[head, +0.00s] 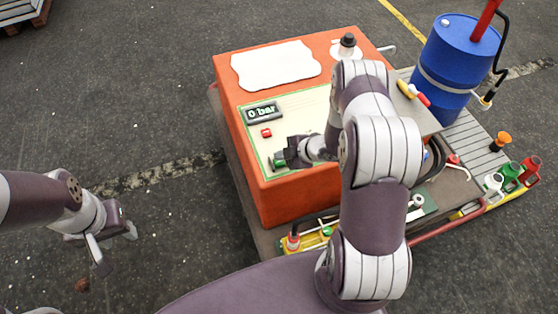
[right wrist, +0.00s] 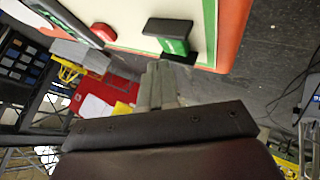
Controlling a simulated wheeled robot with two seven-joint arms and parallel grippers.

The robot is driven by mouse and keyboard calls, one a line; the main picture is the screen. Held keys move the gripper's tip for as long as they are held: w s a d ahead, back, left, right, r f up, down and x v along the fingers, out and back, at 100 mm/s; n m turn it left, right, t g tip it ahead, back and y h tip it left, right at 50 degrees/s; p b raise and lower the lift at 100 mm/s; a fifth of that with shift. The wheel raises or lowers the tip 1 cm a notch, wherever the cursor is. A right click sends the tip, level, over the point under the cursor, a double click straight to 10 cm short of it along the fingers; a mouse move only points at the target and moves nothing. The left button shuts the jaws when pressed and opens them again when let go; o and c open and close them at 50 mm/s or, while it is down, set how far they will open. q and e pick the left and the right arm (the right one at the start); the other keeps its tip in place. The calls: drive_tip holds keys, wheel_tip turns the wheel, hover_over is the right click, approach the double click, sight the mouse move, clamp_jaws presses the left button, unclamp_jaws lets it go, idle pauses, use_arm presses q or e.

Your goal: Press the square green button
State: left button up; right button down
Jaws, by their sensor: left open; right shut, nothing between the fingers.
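The square green button (head: 279,163) is on the cream panel of an orange box, partly hidden by my right gripper in the head view. In the right wrist view the green button (right wrist: 175,46) shows with dark parts around it. My right gripper (head: 284,157) is beside it, shut and empty. Its fingertips (right wrist: 160,68) appear just below the button in the wrist view; I cannot tell whether they touch it. My left gripper (head: 116,250) is open and empty over the floor at left, well away from the box.
A red button (head: 266,132) and a display reading "0 bar" (head: 263,113) are on the same panel. The orange box (head: 285,200) stands on a cart. A blue barrel (head: 455,65) and several small coloured items are to the right. The floor at left is mostly clear.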

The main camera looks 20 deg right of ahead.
sight(282, 163)
idle(0.8)
drive_tip(key=shift+f+b, duration=0.35)
drive_tip(key=shift+f, duration=0.1)
drive_tip(key=shift+f+b, duration=0.5)
drive_tip(key=shift+f, duration=0.05)
idle(0.4)
drive_tip(key=shift+r, duration=0.15)
drive_tip(key=shift+r+p, duration=0.8)
drive_tip(key=shift+r, duration=0.05)
wheel_tip(282, 163, up, 5)
drive_tip(key=p, duration=0.4)
idle(0.8)
